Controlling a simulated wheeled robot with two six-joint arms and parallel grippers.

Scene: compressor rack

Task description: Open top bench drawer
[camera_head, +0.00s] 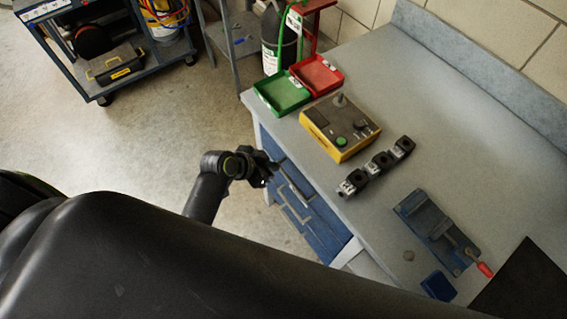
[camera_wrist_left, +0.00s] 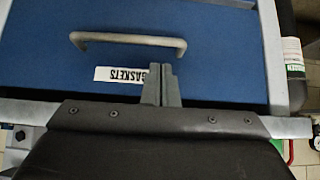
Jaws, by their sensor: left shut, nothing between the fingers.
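The workbench (camera_head: 445,110) has a bank of blue drawers (camera_head: 325,229) with grey bar handles in its front. My left gripper (camera_head: 268,170) is beside the upper part of the drawer bank in the head view. In the left wrist view, a blue drawer front (camera_wrist_left: 220,65) carries a metal bar handle (camera_wrist_left: 128,39) and a white label reading GASKETS upside down (camera_wrist_left: 118,74). The left fingers (camera_wrist_left: 161,70) are shut and empty, in front of the label and just right of its middle. They are not around the handle. My right gripper is out of view.
On the bench are a green tray (camera_head: 282,94), a red tray (camera_head: 317,75), a yellow control box (camera_head: 340,130), several black blocks (camera_head: 378,162) and a blue vise-like tool (camera_head: 436,228). A cart (camera_head: 105,80) stands back left. Floor left of the drawers is clear.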

